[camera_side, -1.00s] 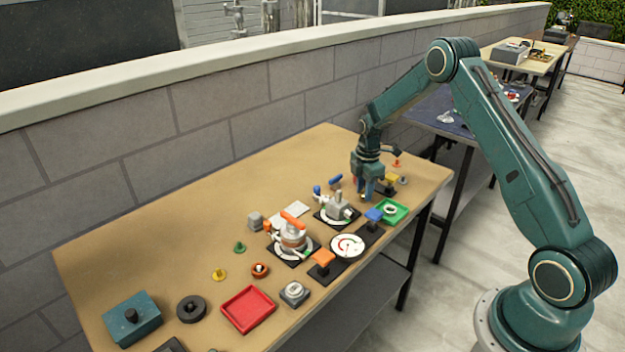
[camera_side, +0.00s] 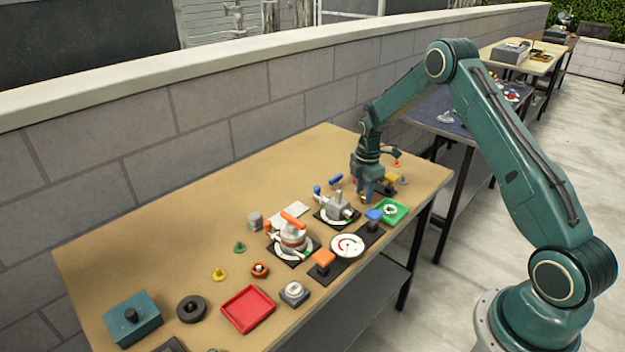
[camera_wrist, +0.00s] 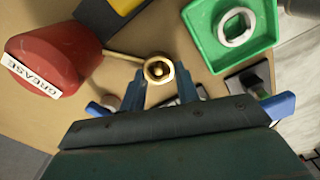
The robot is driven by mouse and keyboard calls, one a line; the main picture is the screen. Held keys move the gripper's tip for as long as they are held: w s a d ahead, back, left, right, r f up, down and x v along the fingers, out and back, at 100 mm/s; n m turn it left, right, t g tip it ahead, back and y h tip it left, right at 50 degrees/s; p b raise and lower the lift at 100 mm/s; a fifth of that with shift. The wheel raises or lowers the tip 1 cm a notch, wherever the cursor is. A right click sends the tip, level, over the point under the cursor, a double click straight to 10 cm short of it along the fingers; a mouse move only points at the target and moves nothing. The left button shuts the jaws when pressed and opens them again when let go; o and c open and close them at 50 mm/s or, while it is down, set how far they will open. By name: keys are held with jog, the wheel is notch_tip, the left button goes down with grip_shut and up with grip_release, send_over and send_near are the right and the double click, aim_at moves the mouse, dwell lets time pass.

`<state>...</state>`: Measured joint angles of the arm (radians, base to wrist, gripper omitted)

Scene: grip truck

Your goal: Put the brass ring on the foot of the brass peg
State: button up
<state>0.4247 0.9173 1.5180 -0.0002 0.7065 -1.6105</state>
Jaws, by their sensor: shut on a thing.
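In the wrist view the brass ring (camera_wrist: 170,66) is between the two fingertips of my gripper (camera_wrist: 160,82), which is shut on it. The top of the brass peg (camera_wrist: 157,70) shows inside the ring's opening, so the ring appears to be around the peg or right above it. I cannot tell how high the ring is on the peg; the peg's foot is hidden. In the side view my gripper (camera_side: 368,193) points down at the far right part of the table; the ring and peg are too small to make out there.
A red grease can (camera_wrist: 55,55) with a thin spout lies close on the left in the wrist view. A green tray (camera_wrist: 213,54) with a pale ring stands at right. Valve fixtures (camera_side: 336,206) stand nearby; a grey block wall (camera_side: 200,135) runs behind the table.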

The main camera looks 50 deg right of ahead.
jog(key=shift+f, duration=0.2)
dwell(0.3)
jog(key=o, duration=1.4)
jog(key=shift+c, duration=0.2)
jog(key=shift+r, duration=0.1)
jog(key=shift+r, duration=3.65)
